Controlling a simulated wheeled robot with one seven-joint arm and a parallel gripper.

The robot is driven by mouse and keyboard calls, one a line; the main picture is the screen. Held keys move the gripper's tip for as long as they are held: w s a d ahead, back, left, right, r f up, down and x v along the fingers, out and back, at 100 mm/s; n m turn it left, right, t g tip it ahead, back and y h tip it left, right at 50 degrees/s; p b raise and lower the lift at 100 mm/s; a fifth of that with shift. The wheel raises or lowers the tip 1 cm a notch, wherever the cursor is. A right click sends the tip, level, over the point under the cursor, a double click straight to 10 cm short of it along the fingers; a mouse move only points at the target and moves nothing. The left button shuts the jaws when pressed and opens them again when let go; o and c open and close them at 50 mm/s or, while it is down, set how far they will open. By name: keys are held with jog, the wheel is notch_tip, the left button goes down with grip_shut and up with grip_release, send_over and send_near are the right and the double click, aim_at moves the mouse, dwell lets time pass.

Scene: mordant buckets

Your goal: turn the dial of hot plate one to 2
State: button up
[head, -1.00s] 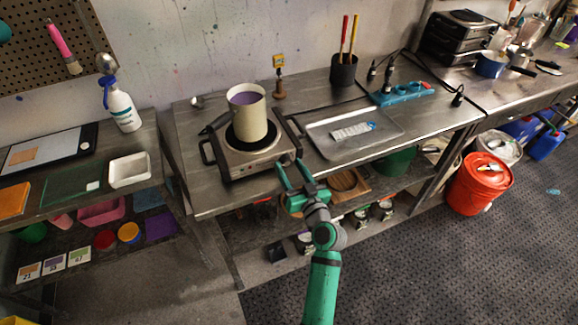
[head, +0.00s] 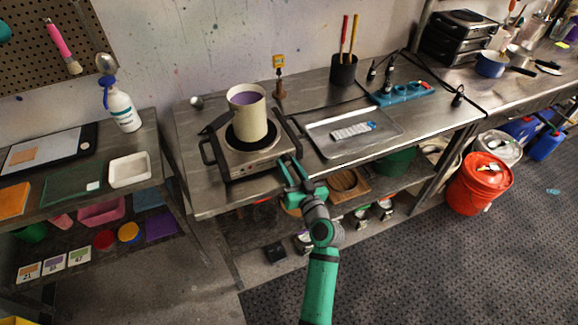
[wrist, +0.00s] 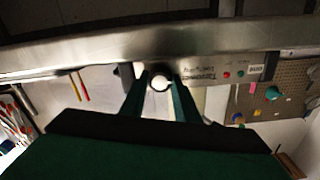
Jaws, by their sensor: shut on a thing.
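The hot plate (head: 236,168) stands on the steel bench with a tall cream pot (head: 247,118) of purple liquid on its burner. My gripper (head: 288,168) is at the front right corner of the hot plate, its fingers closed around the dial. In the wrist view the pale round dial (wrist: 160,80) sits between my two green fingertips (wrist: 160,83). The front panel (wrist: 215,72) appears upside down there, with a red and a green light beside the dial. The dial's markings and setting cannot be read.
A blue power strip (head: 405,93) and a black cup (head: 343,70) stand farther back. A shelf with tins is under the bench.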

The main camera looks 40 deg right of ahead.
jog(key=m, duration=1.3)
jog(key=shift+f+m, duration=0.1)
jog(key=shift+m, duration=0.2)
dwell(0.3)
jog(key=o, duration=1)
jog(key=shift+o, duration=0.2)
